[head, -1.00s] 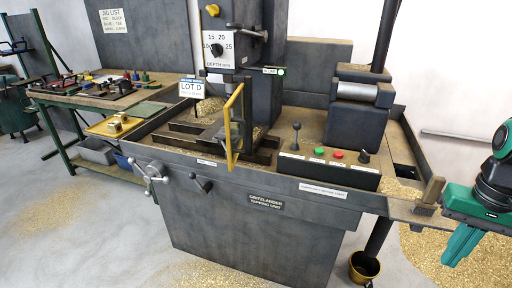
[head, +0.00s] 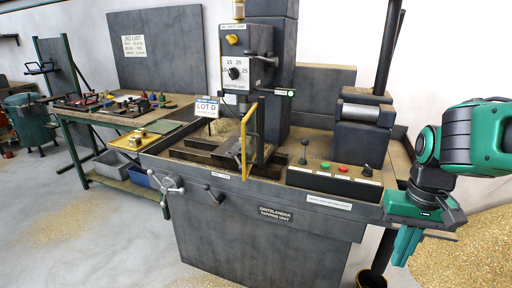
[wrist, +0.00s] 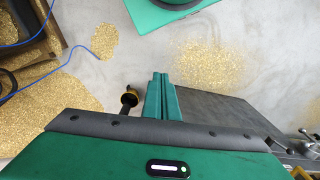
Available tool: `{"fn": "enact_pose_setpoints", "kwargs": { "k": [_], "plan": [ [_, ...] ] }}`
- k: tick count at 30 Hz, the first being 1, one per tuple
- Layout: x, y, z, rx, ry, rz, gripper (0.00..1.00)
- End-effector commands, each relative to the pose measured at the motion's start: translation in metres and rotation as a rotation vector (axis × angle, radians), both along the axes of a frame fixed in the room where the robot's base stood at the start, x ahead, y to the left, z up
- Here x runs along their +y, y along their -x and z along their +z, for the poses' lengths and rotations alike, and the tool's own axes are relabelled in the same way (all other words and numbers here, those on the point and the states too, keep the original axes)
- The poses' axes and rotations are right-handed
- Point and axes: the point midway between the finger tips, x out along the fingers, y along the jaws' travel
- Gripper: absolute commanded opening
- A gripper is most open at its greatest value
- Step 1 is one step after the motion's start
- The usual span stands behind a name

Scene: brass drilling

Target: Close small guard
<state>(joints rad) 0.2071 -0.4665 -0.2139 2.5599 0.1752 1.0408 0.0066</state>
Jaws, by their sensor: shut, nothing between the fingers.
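The small guard (head: 251,140) is a yellow-edged upright panel at the front of the tapping unit, below the depth dial. It is seen nearly edge-on, and I cannot tell how far it stands open. My gripper (head: 403,248) is at the right, beside the machine's right end, pointing down. It is far from the guard. In the wrist view my gripper (wrist: 160,80) shows its green fingers together with nothing between them. The guard is not clearly seen in the wrist view.
The control panel (head: 335,181) with a lever and buttons lies between the guard and my gripper. A handwheel (head: 166,183) projects at the machine's front left. A bucket (wrist: 130,97) stands on the floor near my fingers.

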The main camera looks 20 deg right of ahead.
Motion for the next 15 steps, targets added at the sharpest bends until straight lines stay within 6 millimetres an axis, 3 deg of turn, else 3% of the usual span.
{"fn": "enact_pose_setpoints", "kwargs": {
  "k": [8, 10, 13, 15],
  "plan": [
    [0.0, -0.001, 0.0, -0.001, 0.0, 0.001, 0.0],
    [0.0, 0.002, 0.009, -0.031, 0.0, 0.008, 0.0],
    [0.005, -0.034, 0.025, -0.089, -0.005, 0.037, 0.0],
    [0.008, -0.077, 0.042, -0.155, -0.017, 0.073, 0.0]
  ]
}}
